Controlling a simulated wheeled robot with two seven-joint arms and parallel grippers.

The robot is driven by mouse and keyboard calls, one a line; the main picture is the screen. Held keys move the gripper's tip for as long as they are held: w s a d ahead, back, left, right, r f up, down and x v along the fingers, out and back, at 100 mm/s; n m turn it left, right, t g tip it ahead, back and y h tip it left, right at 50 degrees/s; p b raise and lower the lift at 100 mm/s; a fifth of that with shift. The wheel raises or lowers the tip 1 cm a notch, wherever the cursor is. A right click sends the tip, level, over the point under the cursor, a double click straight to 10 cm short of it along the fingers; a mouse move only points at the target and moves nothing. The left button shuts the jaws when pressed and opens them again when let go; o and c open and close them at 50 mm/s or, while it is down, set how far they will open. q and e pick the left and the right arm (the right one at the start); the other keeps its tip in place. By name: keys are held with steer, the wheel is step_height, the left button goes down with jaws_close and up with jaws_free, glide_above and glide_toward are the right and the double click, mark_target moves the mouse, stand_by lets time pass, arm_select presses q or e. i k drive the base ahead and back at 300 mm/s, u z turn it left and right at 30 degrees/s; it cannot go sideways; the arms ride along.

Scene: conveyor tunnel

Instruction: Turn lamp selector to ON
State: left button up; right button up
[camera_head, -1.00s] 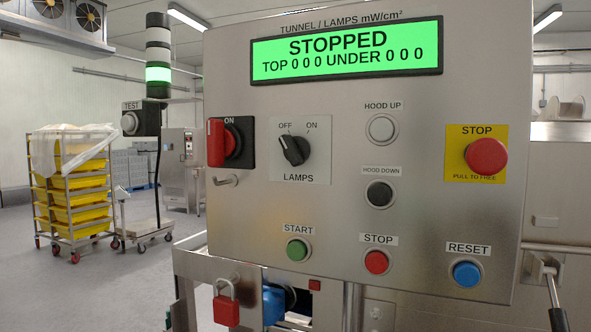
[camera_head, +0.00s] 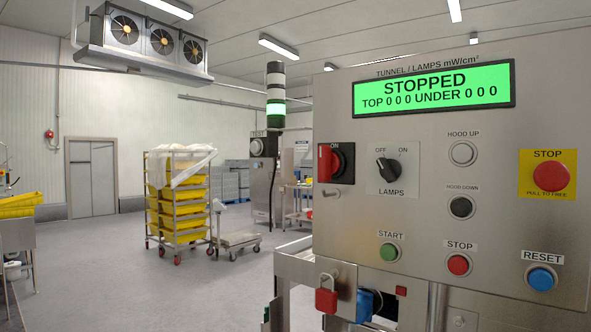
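The lamp selector (camera_head: 387,171) is a black rotary knob on a light plate marked LAMPS, OFF and ON, on the steel control panel (camera_head: 420,215). Its pointer tilts up and left, toward OFF. The green display (camera_head: 434,90) above reads STOPPED, TOP 0 0 0 UNDER 0 0 0. Neither of my grippers shows in the head view.
A red rotary switch (camera_head: 328,163) sits left of the selector. The red STOP mushroom button (camera_head: 549,176) is at right. A red padlock (camera_head: 326,297) hangs below the panel.

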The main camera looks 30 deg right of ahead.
mark_target(390, 170)
steer(key=u, duration=0.15)
steer(key=i, duration=1.05)
steer(key=z, duration=2.45)
